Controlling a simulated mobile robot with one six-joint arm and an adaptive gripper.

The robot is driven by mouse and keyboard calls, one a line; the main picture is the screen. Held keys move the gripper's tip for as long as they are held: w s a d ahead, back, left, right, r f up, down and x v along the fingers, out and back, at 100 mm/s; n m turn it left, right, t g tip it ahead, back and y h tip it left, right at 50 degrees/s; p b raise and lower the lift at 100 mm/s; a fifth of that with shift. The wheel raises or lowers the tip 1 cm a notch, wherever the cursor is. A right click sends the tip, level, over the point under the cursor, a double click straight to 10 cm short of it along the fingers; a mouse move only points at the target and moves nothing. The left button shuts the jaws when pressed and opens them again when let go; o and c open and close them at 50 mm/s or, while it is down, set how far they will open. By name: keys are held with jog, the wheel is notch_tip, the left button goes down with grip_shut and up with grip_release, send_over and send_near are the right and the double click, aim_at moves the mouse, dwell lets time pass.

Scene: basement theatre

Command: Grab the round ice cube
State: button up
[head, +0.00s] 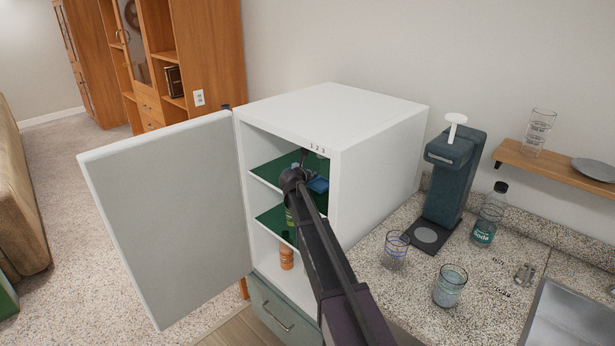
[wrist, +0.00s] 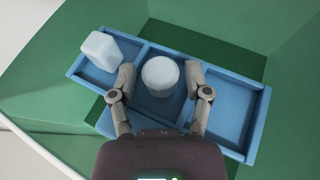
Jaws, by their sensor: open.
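In the wrist view a round white ice cube (wrist: 160,76) sits in the middle compartment of a blue tray (wrist: 262,125). My gripper (wrist: 160,80) is open, with one finger on each side of the round cube. Whether the fingers touch it I cannot tell. A blocky white ice cube (wrist: 101,50) lies in the tray's left compartment. The right compartment looks empty. In the head view my arm reaches into the open white cabinet, and part of the blue tray (head: 319,185) shows on the upper green shelf. My fingertips and the ice cubes are hidden there.
The cabinet door (head: 170,220) stands wide open to the left. The cabinet's side wall (head: 380,180) is close to my arm on the right. A bottle (head: 286,257) stands on the bottom level. Glasses (head: 450,286) and a soda machine (head: 453,175) stand on the counter.

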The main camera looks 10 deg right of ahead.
jog(key=c, duration=0.7)
jog(key=shift+o, duration=0.2)
jog(key=shift+r, duration=0.25)
notch_tip(320, 180, up, 4)
jog(key=p, duration=0.4)
jog(key=shift+f, duration=0.15)
jog(key=s+a, duration=0.4)
jog(key=s, duration=0.4)
jog(key=s+a, duration=0.4)
jog(key=s, duration=0.4)
jog(key=shift+f, duration=0.35)
